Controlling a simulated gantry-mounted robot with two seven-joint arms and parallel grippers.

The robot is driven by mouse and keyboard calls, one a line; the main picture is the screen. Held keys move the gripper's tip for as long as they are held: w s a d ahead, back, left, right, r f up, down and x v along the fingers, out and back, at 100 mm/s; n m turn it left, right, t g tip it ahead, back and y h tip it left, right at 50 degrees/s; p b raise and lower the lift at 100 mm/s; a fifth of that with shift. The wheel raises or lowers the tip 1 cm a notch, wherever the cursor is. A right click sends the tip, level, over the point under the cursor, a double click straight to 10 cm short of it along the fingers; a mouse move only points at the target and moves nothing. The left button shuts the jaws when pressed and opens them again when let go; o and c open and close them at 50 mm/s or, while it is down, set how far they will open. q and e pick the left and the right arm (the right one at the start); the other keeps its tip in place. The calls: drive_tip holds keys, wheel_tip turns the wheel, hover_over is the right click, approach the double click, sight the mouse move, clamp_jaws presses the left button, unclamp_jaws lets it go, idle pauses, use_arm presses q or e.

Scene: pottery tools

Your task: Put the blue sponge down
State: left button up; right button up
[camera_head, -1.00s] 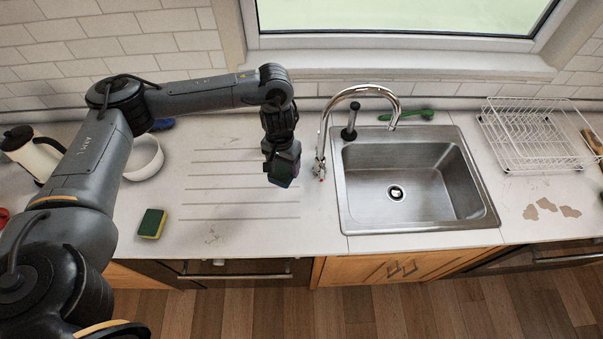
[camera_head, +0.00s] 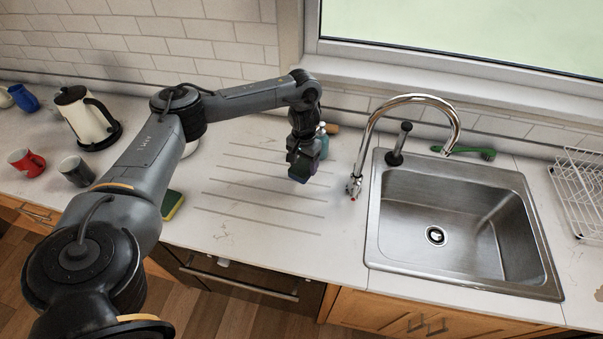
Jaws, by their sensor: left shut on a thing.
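My left gripper (camera_head: 301,163) hangs from the wrist above the grooved drainboard part of the counter, left of the tap. It is shut on a small dark bluish-purple block, the blue sponge (camera_head: 302,172), which is largely hidden between the fingers. I cannot tell clearly whether the sponge touches the counter (camera_head: 255,190). My right gripper is not in view.
A green and yellow sponge (camera_head: 172,204) lies beside my left arm. The steel sink (camera_head: 460,225) and tap (camera_head: 412,100) are to the right. A kettle (camera_head: 86,116), red mug (camera_head: 27,162) and dark mug (camera_head: 76,170) stand left. A pale blue bottle (camera_head: 323,141) is just behind the gripper.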

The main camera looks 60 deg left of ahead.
sight(301, 159)
use_arm(q)
drive_tip(key=shift+w+a+f+b, duration=0.2)
drive_tip(key=shift+a+f, duration=0.25)
drive_tip(key=shift+a, duration=0.2)
drive_tip(key=shift+w+a+f+b, duration=0.2)
drive_tip(key=shift+a+f, duration=0.2)
drive_tip(key=shift+a, duration=0.2)
wheel_tip(301, 159, down, 3)
drive_tip(key=shift+r+b, duration=0.2)
drive_tip(key=shift+b, duration=0.7)
drive_tip(key=shift+f, duration=0.65)
drive_tip(key=o, duration=0.7)
drive_tip(key=shift+f, duration=0.1)
